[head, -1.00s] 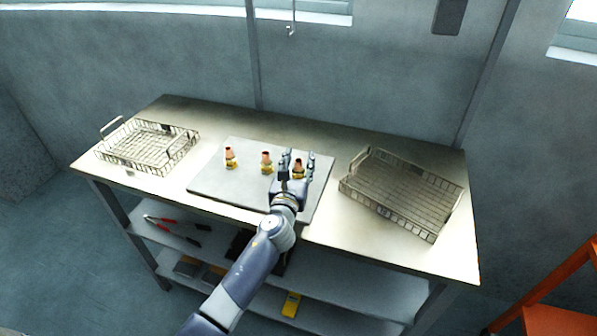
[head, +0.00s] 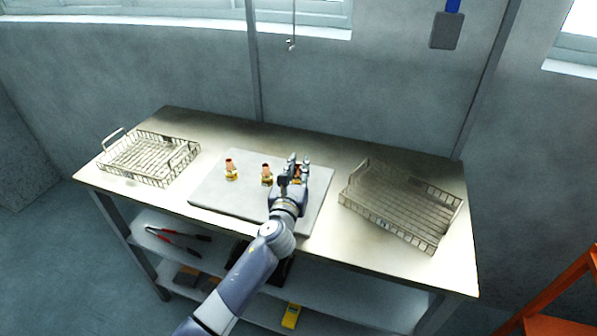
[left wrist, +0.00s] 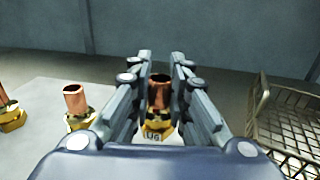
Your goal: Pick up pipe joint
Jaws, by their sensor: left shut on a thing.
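My left gripper (head: 298,168) is shut on the rightmost pipe joint (left wrist: 158,92), a copper tube on a brass hex base. In the left wrist view the joint stands upright between the two fingers, which cover its sides. In the head view the gripper hides most of it over the grey mat (head: 228,197). I cannot tell whether its base touches the mat. Two more pipe joints stand upright on the mat to the left: a middle one (head: 267,174) and a left one (head: 231,169). My right gripper is out of view.
A wire basket (head: 150,158) stands at the left of the table (head: 330,245) and another wire basket (head: 402,205) at the right, close to the mat. The shelf below holds red-handled pliers (head: 172,236) and a yellow device (head: 291,315). A wall stands behind.

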